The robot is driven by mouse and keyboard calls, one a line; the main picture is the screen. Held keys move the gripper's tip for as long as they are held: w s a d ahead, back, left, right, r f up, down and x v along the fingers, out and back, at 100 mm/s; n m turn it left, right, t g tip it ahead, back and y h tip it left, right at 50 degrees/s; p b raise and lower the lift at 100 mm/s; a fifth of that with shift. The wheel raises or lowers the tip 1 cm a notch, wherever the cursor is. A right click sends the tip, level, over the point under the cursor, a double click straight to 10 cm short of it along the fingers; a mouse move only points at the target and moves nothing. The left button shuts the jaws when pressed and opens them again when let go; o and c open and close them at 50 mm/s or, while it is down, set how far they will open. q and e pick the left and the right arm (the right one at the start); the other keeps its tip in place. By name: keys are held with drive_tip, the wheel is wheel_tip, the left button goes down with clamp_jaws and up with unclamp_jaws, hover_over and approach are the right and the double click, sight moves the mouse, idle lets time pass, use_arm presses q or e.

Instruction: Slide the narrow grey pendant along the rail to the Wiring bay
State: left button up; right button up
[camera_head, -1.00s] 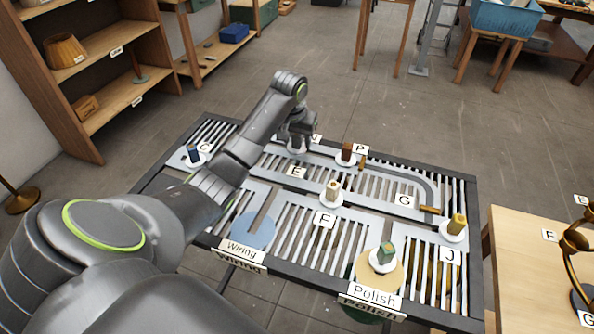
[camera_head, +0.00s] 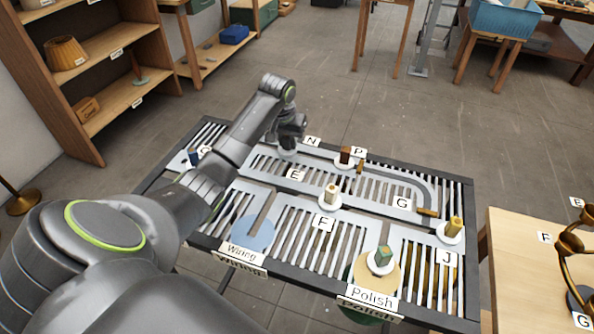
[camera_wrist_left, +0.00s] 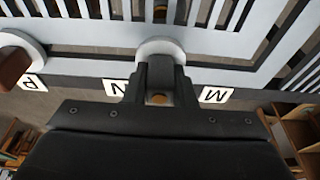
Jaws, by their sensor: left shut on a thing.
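My left gripper (camera_head: 290,141) is at the far rail of the slotted table, by the N label. It is shut on a pendant that its fingers mostly hide. The pendant's white round base (camera_wrist_left: 160,46) shows under the fingertips in the left wrist view, between the N and M labels. The pendant's own colour and width are hard to tell. The Wiring bay (camera_head: 253,233) is a blue disc at the table's near left edge, with a slot running into it and a Wiring sign (camera_head: 242,250). My right gripper is not in view.
Other pendants on white bases are brown by P (camera_head: 346,156), cream above F (camera_head: 331,194), yellow by J (camera_head: 454,227), green at the Polish bay (camera_head: 383,254) and dark blue by C (camera_head: 194,158). Brown blocks (camera_head: 427,212) lie on the rails. The slot into Wiring looks empty.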

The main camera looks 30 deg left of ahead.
use_arm(q)
drive_tip(key=s+a+p, duration=0.2)
drive_tip(key=s+a, duration=0.1)
drive_tip(key=a, duration=0.8)
drive_tip(key=shift+f+p, duration=0.15)
drive_tip(key=shift+p, duration=0.15)
drive_tip(key=s+d+p, duration=0.3)
drive_tip(key=s, duration=1)
drive_tip(key=shift+s+p, duration=0.25)
drive_tip(key=shift+p, duration=0.15)
drive_tip(key=shift+o, duration=0.2)
drive_tip(key=shift+s+a, duration=0.15)
idle(0.4)
